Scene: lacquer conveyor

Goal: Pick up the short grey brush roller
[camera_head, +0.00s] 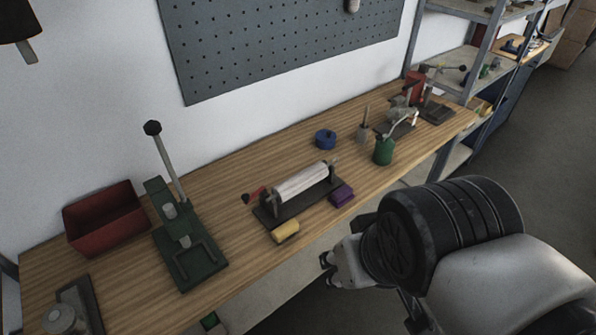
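A light grey roller (301,181) lies across a dark stand (266,217) in the middle of the wooden bench. It is the only plain roller shape I can make out; I cannot tell whether its surface is brush or whether it is the short grey brush roller. My gripper (325,269) is in front of the bench edge, below and to the right of the roller and well apart from it. Its two dark fingertips point left and stand apart, with nothing seen between them. My wrist hides part of the floor behind it.
A yellow block (285,232) and a purple block (342,194) lie by the stand. Behind are a blue disc (325,138) and green can (383,151). A green lever press (184,250) and red bin (105,220) stand left. Bare wood (235,160) shows behind the roller.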

